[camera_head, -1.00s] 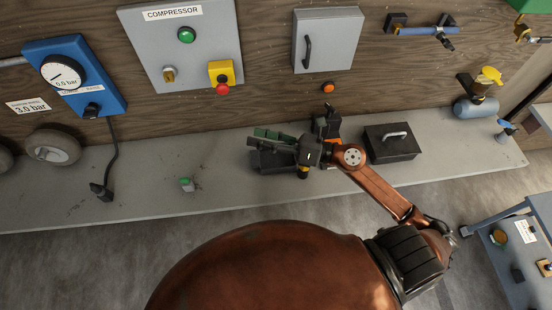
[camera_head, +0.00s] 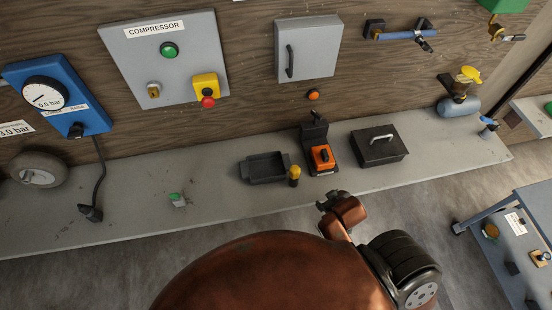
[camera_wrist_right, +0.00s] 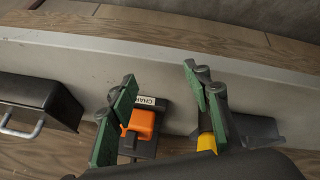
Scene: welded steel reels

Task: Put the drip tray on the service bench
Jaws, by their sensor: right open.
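The drip tray, a shallow dark rectangular tray (camera_head: 264,169), lies on the long grey bench (camera_head: 140,224) against the wooden wall. Its near right corner is beside a small yellow-topped part (camera_head: 294,174). My right gripper (camera_head: 330,199) is on the near side of the bench, apart from the tray and partly hidden by its own arm. The right wrist view shows this gripper (camera_wrist_right: 160,80) open and empty, with green finger pads. There the tray (camera_wrist_right: 262,130) shows partly, beyond the right-hand finger. My left gripper is not in view.
An orange-and-black device (camera_head: 321,157) stands right of the tray, then a black box with a handle (camera_head: 379,146). A small green-topped item (camera_head: 177,200) is on the left. A blue cart (camera_head: 508,240) stands at lower right. The bench is mostly clear left of the tray.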

